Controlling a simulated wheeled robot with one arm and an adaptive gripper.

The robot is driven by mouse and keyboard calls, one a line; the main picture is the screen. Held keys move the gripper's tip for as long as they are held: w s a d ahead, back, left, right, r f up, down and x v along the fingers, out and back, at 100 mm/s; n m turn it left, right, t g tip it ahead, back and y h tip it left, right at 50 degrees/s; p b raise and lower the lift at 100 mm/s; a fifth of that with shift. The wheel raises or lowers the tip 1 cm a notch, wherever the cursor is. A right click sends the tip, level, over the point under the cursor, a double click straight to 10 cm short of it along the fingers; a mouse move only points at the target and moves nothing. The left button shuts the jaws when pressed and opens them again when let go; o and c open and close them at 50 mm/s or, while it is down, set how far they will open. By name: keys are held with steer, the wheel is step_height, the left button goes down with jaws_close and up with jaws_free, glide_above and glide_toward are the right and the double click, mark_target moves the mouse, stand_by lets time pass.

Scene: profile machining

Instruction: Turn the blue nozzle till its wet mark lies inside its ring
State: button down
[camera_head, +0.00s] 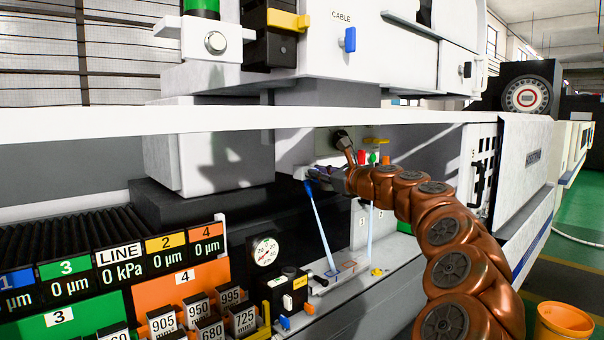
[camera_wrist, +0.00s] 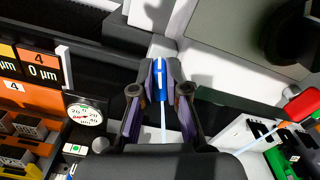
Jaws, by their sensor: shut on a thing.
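The blue nozzle (camera_head: 307,186) is inside the machine bay, with a pale blue jet (camera_head: 321,232) running down from it. My gripper (camera_head: 322,178) reaches in from the right and is at the nozzle. In the wrist view my gripper (camera_wrist: 160,88) is shut on the blue nozzle (camera_wrist: 159,69), which shows between the fingers, with the jet passing below it. The jet comes down by a small plate (camera_head: 342,274) with coloured marks on the bay floor. The wet mark and the ring are too small to tell apart, so I cannot tell whether the mark lies inside.
Red (camera_head: 361,157) and green (camera_head: 372,158) nozzles sit right of my gripper, with another pale jet (camera_head: 369,235) below. A round gauge (camera_head: 265,251) stands at front left, near labelled blocks (camera_head: 197,309). A white rail (camera_head: 240,120) crosses above the bay.

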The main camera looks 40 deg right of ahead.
steer(key=c, duration=1.2)
jaws_free()
steer(key=shift+w, duration=0.15)
steer(key=s, duration=1.2)
steer(key=shift+d, duration=0.35)
